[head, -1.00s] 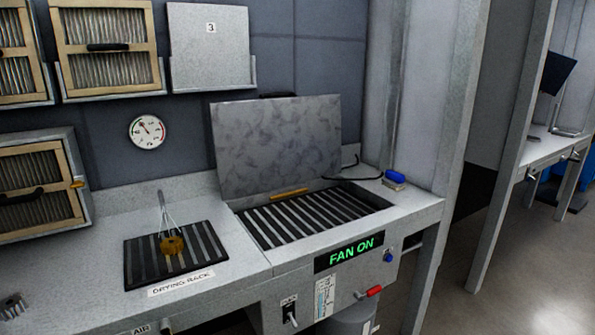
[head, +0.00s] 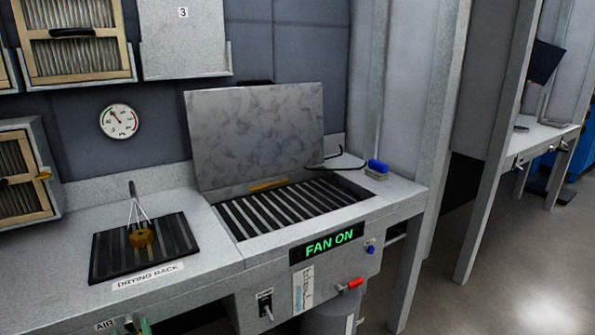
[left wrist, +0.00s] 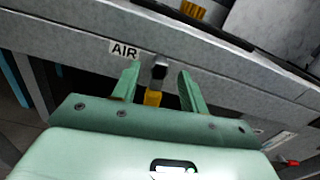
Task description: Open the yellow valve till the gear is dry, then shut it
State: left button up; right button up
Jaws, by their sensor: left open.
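The yellow valve handle (left wrist: 152,98) sits under the bench front edge, below the AIR label (left wrist: 124,48), in the left wrist view. My left gripper (left wrist: 160,76) is open, with one green finger on each side of the valve; I cannot tell whether they touch it. In the head view, the left gripper (head: 130,325) just shows at the bottom edge. The brownish-yellow gear (head: 142,238) rests with a wire holder on the dark drying rack (head: 105,262); whether it is wet cannot be told. The right gripper is not in view.
Right of the rack is a slatted opening (head: 290,208) with a raised grey lid (head: 255,140). A FAN ON sign (head: 328,243), a switch (head: 265,304) and a red handle (head: 350,284) are on the bench front. A gauge (head: 119,121) hangs on the wall.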

pick_arm(q)
jog(key=shift+w+a, duration=0.4)
jog(key=shift+w, duration=0.2)
grip_shut()
grip_release()
jog(key=shift+s, duration=0.15)
